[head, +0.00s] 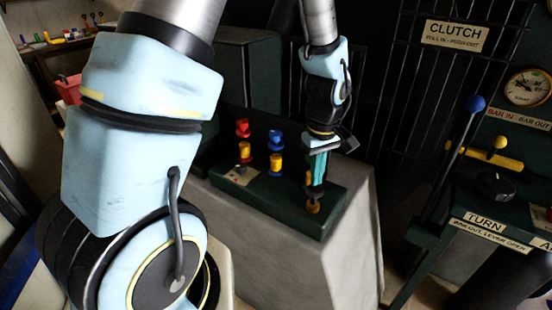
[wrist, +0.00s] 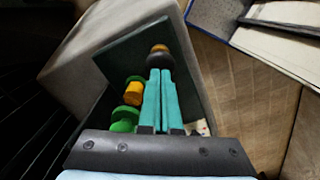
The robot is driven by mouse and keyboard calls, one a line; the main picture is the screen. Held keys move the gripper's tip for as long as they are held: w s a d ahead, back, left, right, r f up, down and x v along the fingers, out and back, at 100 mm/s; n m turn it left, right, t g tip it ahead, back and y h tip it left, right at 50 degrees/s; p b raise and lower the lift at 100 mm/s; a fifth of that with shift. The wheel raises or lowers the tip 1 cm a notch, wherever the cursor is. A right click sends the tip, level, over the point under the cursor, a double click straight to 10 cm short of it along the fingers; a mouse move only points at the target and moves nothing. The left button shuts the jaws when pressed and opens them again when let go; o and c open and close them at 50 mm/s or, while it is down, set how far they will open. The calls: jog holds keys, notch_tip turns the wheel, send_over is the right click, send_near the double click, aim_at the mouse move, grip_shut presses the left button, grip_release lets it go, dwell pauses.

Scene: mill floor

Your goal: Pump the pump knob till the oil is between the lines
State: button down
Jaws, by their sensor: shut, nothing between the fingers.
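A brown-orange knob (head: 312,207), which looks like the pump knob, stands at the front right of the dark green panel (head: 290,205). It also shows just past my fingertips in the wrist view (wrist: 160,49). My gripper (head: 318,184) points down above this knob, its two teal fingers (wrist: 159,75) shut together and empty. The tips appear at or just above the knob; I cannot tell whether they touch. No oil level or lines can be made out.
On the panel stand a red and yellow knob pair (head: 242,128) and a blue and yellow pair (head: 275,138). A green knob (wrist: 124,120) with a yellow one stands close beside my fingers. A lever with a blue ball (head: 476,104) and a gauge (head: 528,87) are at right.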

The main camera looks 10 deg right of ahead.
aim_at(315, 189)
jog(key=shift+f+b, duration=1.35)
jog(key=shift+f, duration=0.65)
jog(key=shift+r, duration=0.15)
jog(key=shift+r+p, duration=1.75)
jog(key=shift+r, duration=0.2)
jog(key=shift+f, duration=0.15)
